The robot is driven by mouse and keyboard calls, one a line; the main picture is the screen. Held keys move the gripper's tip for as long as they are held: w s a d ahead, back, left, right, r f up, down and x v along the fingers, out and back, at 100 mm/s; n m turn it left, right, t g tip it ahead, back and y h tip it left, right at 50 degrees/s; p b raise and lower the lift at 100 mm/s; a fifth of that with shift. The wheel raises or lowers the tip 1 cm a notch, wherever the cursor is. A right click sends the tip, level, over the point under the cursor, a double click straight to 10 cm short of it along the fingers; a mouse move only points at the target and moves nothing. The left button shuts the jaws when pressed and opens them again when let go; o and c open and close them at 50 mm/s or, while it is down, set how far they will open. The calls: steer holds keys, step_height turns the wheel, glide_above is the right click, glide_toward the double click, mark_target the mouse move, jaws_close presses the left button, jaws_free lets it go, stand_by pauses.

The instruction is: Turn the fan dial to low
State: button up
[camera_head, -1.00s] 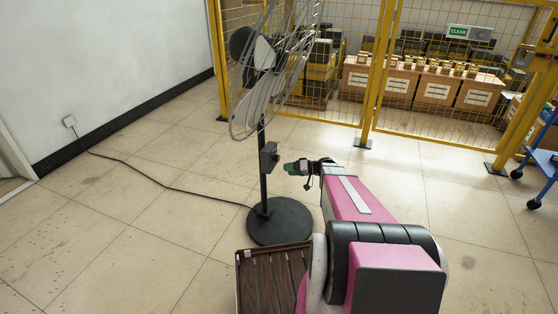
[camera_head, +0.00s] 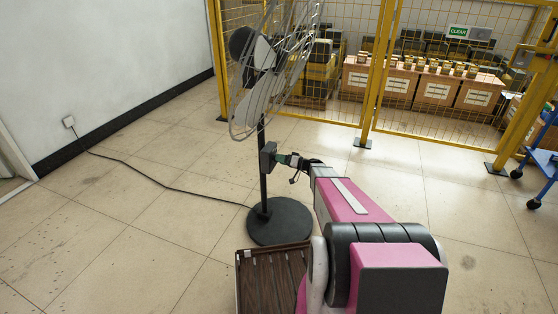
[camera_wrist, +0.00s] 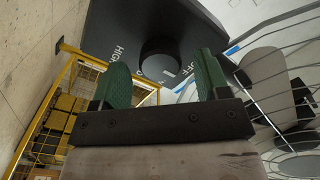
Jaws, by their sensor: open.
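The pedestal fan (camera_head: 264,180) stands on a round black base, with its wire-guarded head tilted above. Its dark control box (camera_head: 268,158) sits partway up the pole. In the wrist view, the box face fills the top, with a round black dial (camera_wrist: 160,57) and white lettering; "HIGH" is left of the dial and "OFF" right. A label below the dial is partly hidden. My gripper (camera_wrist: 157,82) is open, its two green fingers on either side of the dial in the picture. I cannot tell whether they touch it. In the head view, my gripper (camera_head: 283,159) is close against the box's right side.
A wooden slatted tray (camera_head: 262,250) is beside my arm's base. A black power cord (camera_head: 165,185) runs across the floor to a wall socket (camera_head: 69,121). Yellow fencing (camera_head: 372,80) with boxes behind it stands at the back. A blue cart (camera_head: 540,160) is at right.

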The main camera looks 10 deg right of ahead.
steer(key=shift+x, duration=0.75)
steer(key=c, duration=0.9)
steer(key=shift+c, duration=0.2)
